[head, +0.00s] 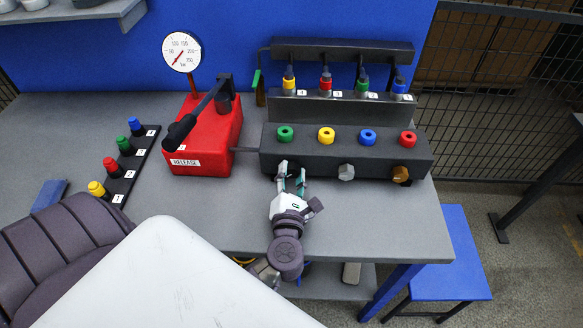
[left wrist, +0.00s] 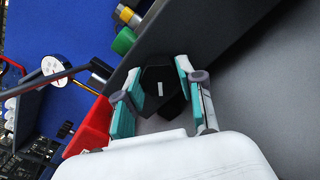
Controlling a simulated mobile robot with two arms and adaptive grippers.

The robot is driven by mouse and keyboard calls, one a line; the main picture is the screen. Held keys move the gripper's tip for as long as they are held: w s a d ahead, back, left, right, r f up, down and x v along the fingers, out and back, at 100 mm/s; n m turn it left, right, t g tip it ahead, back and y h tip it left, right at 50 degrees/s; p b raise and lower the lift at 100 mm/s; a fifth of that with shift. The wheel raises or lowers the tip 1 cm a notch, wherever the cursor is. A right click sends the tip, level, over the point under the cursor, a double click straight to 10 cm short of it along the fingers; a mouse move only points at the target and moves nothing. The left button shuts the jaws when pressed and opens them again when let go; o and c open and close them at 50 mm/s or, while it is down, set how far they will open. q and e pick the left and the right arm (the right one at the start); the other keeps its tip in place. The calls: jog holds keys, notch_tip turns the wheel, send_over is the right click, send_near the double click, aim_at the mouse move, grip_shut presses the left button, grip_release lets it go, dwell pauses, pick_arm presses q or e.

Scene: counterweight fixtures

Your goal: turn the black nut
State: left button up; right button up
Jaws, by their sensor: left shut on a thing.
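The black nut (left wrist: 158,76) sits on the front face of the dark manifold block (head: 345,147), at its left end. In the left wrist view it is a dark hexagonal shape with a small white mark on it. My left gripper (head: 290,178) reaches up to that face, and its teal-padded fingers lie on either side of the nut; it also shows in the left wrist view (left wrist: 155,88). It is shut on the nut. In the head view the fingers mostly hide the nut. My right gripper is in neither view.
To the right on the same face are a silver nut (head: 346,172) and a bronze nut (head: 400,175). A red pump (head: 207,135) with a lever and gauge (head: 182,51) stands left. A strip of coloured fittings (head: 131,165) lies further left. The table (head: 370,225) is clear in front.

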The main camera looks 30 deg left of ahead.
pick_arm(q)
jog(key=m+p, duration=0.4)
jog(key=m, duration=0.1)
jog(key=shift+r+m+p, duration=0.15)
jog(key=shift+m+p, duration=0.15)
jog(key=shift+p, duration=0.05)
jog(key=shift+m+p, duration=0.85)
jog(key=shift+m, duration=0.75)
jog(key=shift+f+p, duration=0.2)
jog(key=shift+p, duration=0.1)
jog(key=o, duration=1.1)
jog(key=shift+o, duration=0.2)
